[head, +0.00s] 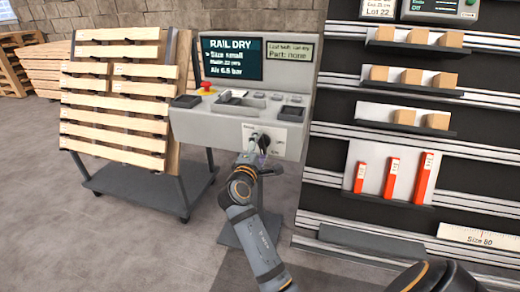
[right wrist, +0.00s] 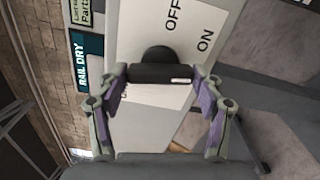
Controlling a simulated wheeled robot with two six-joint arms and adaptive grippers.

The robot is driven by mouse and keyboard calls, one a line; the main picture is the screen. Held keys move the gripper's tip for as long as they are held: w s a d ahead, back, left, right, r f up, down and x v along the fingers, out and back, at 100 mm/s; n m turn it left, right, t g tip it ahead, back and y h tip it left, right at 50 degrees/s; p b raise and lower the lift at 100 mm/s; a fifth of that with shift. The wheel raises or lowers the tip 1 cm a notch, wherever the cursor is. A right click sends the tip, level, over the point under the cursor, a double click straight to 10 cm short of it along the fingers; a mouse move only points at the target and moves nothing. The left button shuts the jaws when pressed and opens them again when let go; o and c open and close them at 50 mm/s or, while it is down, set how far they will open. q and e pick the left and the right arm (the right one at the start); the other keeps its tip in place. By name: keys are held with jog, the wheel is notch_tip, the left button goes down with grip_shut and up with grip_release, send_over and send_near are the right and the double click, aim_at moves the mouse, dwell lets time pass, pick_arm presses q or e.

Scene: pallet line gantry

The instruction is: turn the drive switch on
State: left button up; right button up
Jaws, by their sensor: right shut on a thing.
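The drive switch is a black rotary knob (head: 265,142) on a white label plate (head: 278,138) on the console's front face. It also shows in the right wrist view as a black bar handle (right wrist: 160,73) with a white mark at its right end. The words OFF and ON stand on the plate above and to the upper right of it there. My right gripper (head: 261,150) reaches it from below in the head view. Its fingertips (right wrist: 160,75) are closed on the two ends of the handle. My left gripper is not in view.
The grey console (head: 240,115) has a red stop button (head: 206,87) and a screen (head: 234,58) reading RAIL DRY. A cart with a slatted wooden pallet (head: 115,110) stands left. A rack with small boxes (head: 393,76) and red bars (head: 392,178) stands close on the right.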

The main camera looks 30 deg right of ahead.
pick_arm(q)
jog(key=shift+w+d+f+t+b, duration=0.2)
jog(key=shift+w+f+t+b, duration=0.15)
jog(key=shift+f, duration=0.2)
pick_arm(e)
jog(key=shift+m, duration=1.2)
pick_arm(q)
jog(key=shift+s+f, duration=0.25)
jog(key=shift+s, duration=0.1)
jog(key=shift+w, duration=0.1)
pick_arm(e)
jog(key=o, duration=1.2)
jog(key=shift+c, duration=0.2)
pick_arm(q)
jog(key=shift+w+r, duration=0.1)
